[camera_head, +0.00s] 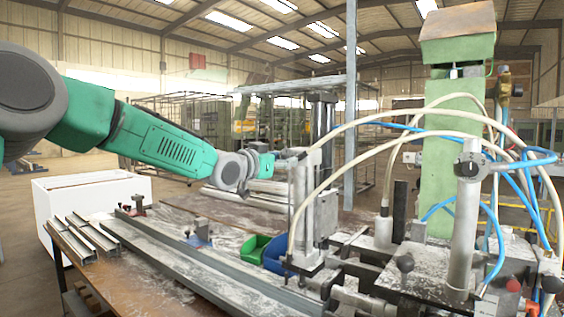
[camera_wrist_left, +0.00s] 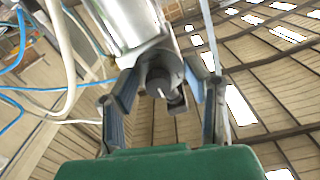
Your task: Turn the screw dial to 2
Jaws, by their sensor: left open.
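The screw dial (camera_wrist_left: 160,84) shows in the left wrist view as a dark round knob with a short white mark, set in the end of a metal cylinder (camera_wrist_left: 125,22). I see no readable numbers on it. My left gripper (camera_wrist_left: 160,94) is open, with one finger on each side of the dial; I cannot tell whether they touch it. My right gripper is not in view.
The clamp bench has a green column (camera_head: 436,150), a metal post (camera_head: 465,230) and looping white and blue hoses. Long metal profiles (camera_head: 190,262) lie on the table. Green (camera_head: 254,246) and blue (camera_head: 274,254) bins sit beside the clamp. A white box (camera_head: 95,195) stands left.

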